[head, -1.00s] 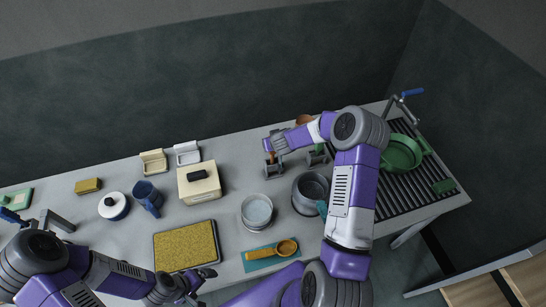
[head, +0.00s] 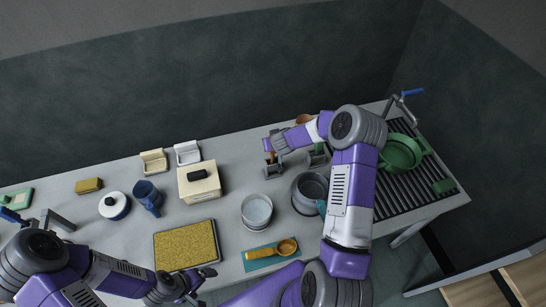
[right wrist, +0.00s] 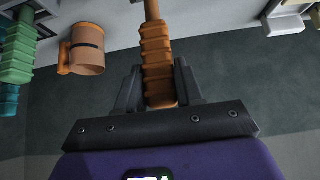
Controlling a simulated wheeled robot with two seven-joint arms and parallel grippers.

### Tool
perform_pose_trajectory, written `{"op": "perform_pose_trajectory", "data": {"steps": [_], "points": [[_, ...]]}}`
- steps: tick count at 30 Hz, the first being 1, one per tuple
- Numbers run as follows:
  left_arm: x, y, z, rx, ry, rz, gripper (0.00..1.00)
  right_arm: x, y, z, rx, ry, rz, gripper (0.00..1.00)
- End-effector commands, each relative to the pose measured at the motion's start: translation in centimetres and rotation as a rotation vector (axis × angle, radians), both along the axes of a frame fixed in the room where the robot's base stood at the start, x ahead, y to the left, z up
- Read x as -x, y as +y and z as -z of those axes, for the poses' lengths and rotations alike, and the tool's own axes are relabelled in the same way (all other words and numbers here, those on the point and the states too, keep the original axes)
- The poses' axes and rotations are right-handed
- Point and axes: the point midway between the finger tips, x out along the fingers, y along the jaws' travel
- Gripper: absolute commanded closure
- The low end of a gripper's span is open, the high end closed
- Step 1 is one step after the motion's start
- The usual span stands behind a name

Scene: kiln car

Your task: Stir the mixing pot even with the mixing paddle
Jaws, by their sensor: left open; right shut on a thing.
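My right gripper (head: 272,147) is shut on an orange ribbed handle (right wrist: 157,65), which I take to be the mixing paddle's. In the head view the handle (head: 270,157) shows just below the gripper, at a small grey holder; whether it is still inside the holder is unclear. Two round vessels stand in front: a dark grey pot (head: 299,202) with a teal part at its right, partly behind my right arm, and a grey bowl (head: 246,222) with pale contents. Which is the mixing pot I cannot tell. My left gripper (head: 204,277) is open and empty near the front edge.
A green pan (head: 400,153) sits on the slatted right end.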

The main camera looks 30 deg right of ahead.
Motion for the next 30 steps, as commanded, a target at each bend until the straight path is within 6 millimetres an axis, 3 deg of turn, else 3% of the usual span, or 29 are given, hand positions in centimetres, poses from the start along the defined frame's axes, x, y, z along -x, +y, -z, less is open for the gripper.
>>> {"op": "perform_pose_trajectory", "data": {"steps": [18,30], "points": [[0.0,0.0,-2.0,0.000,0.000,0.000,0.06,0.0,0.0,-2.1,0.002,-0.001,0.000,1.00],[0.0,0.0,-2.0,0.000,0.000,0.000,0.06,0.0,0.0,-2.0,0.000,-0.001,0.000,1.00]]}}
